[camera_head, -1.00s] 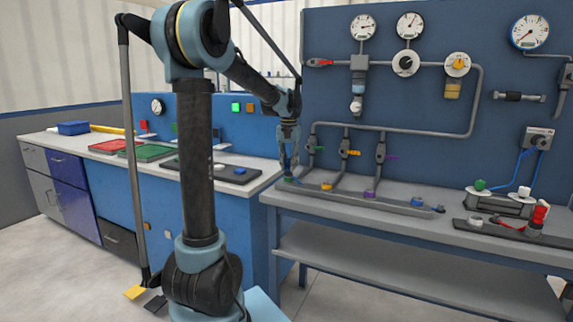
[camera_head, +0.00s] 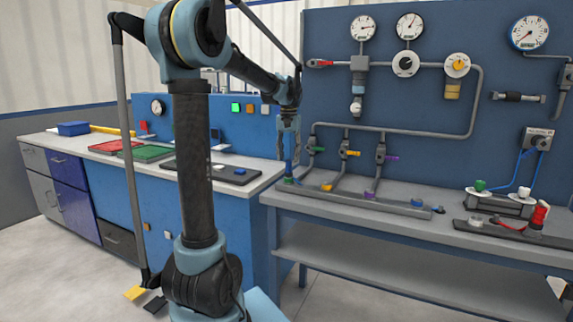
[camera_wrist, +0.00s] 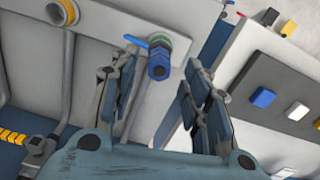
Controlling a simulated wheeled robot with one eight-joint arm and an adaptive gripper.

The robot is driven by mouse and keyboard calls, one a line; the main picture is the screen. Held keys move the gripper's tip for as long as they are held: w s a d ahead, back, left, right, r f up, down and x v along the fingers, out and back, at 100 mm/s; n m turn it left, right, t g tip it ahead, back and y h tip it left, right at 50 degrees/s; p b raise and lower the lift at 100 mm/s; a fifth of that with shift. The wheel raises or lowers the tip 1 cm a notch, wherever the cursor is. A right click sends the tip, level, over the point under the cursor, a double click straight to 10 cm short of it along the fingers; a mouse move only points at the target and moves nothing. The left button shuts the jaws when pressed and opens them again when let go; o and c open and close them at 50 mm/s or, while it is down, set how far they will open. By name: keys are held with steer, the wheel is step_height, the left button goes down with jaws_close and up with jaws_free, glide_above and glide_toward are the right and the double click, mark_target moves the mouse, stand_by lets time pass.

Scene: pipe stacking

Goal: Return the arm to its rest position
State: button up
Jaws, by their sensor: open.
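My arm reaches over to the left end of the grey pipe bench (camera_head: 470,200) in the head view. My gripper (camera_head: 289,177) points down there, just above the left end of the low pipe rail (camera_head: 405,207). In the wrist view my gripper (camera_wrist: 165,85) has its two fingers spread wide apart. A blue pipe piece with a green ring (camera_wrist: 160,62) shows between and beyond the fingers. I cannot tell from the head view whether a finger touches it. My gripper holds nothing that I can see.
Upright pipes with green, yellow and purple valve handles (camera_head: 350,153) stand close to the right of my gripper. A blue panel with gauges (camera_head: 410,26) rises behind. A dark tray with small blocks (camera_head: 255,178) lies on the left counter. Open floor (camera_head: 60,270) lies at lower left.

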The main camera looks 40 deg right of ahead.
step_height(320, 180, up, 8)
stand_by(0.4)
steer(key=a+f+n, duration=0.3)
steer(key=a+f, duration=0.1)
steer(key=a, duration=1.1)
steer(key=a+f+n, duration=0.2)
steer(key=a+f, duration=0.2)
steer(key=a, duration=1)
steer(key=s+a+f+n+t, duration=0.1)
steer(key=s+a+f+n, duration=0.2)
steer(key=s+a+f, duration=0.3)
steer(key=s+a+f+n+t, duration=0.1)
steer(key=s+a+f+n, duration=0.2)
steer(key=a+f, duration=0.9)
steer(key=s+f, duration=0.1)
steer(key=s, duration=0.2)
steer(key=shift+s, duration=0.4)
